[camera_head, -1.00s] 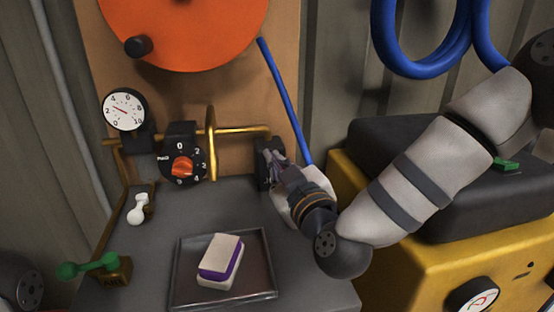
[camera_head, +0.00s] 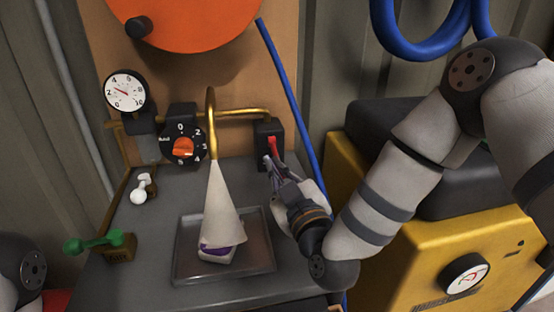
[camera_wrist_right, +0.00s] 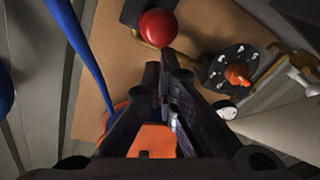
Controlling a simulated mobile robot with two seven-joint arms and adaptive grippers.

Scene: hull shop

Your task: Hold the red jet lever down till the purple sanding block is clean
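The purple sanding block (camera_head: 218,253) sits in the shallow grey tray (camera_head: 262,268). A pale cone of spray (camera_head: 222,205) from the brass nozzle (camera_head: 211,105) covers most of it. Its lower part shows purple and whitish; how clean its top is cannot be seen. The red jet lever (camera_head: 272,145) is on the black valve block right of the nozzle. My right gripper (camera_head: 268,163) is at the lever, just below it. In the wrist view the lever's red knob (camera_wrist_right: 158,27) lies beyond my shut fingertips (camera_wrist_right: 162,68); contact is unclear. My left gripper is out of view.
An orange-knobbed dial (camera_head: 183,149) and a gauge (camera_head: 125,92) stand left of the nozzle. A green-handled valve (camera_head: 95,243) and a white handle (camera_head: 142,188) are at the bench's left. A yellow machine (camera_head: 420,250) stands to the right, beneath a blue hose (camera_head: 420,45).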

